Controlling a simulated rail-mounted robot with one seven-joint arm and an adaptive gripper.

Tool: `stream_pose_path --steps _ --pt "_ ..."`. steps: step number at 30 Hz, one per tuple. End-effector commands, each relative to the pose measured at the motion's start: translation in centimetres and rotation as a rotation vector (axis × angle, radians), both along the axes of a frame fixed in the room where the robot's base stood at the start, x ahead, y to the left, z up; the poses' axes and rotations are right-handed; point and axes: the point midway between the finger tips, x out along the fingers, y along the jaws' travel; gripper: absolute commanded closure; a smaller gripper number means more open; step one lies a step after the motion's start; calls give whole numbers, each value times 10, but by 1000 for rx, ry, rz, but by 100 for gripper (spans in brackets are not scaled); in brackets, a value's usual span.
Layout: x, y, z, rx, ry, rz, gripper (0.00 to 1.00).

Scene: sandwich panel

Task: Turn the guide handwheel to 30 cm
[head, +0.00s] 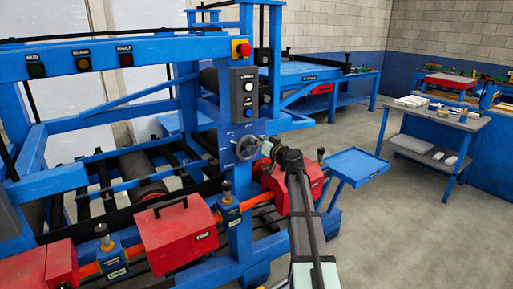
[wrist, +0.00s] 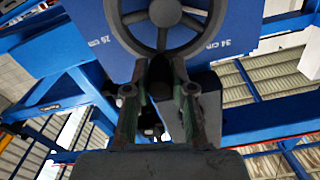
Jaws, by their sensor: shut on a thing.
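The guide handwheel (head: 248,148) is a grey spoked wheel on a blue scale plate on the blue frame's upright. In the wrist view the handwheel (wrist: 200,42) fills the top middle, and the blue scale plate (wrist: 93,62) shows "26 cm" on the left and "34 cm" on the right. My gripper (head: 264,150) is at the right side of the wheel in the head view. In the wrist view my gripper (wrist: 162,72) is shut on the wheel at its near edge, with a dark part between the fingers. The wheel's pointer is not readable.
A control box (head: 244,94) with buttons is above the wheel. A red housing (head: 178,234) and an orange shaft (head: 258,200) lie below. A blue side tray (head: 358,164) stands to the right. Open floor (head: 400,230) lies beyond it.

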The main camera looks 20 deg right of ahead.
Motion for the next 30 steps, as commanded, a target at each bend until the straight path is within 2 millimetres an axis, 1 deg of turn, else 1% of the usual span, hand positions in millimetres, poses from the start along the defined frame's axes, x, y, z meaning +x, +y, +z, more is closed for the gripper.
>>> stream_pose_path --steps 1,15,30 --pt "2 -4 -6 43 6 -1 100" --pt "4 -21 -19 482 84 -2 100" --pt "5 -31 -39 949 167 -2 100"
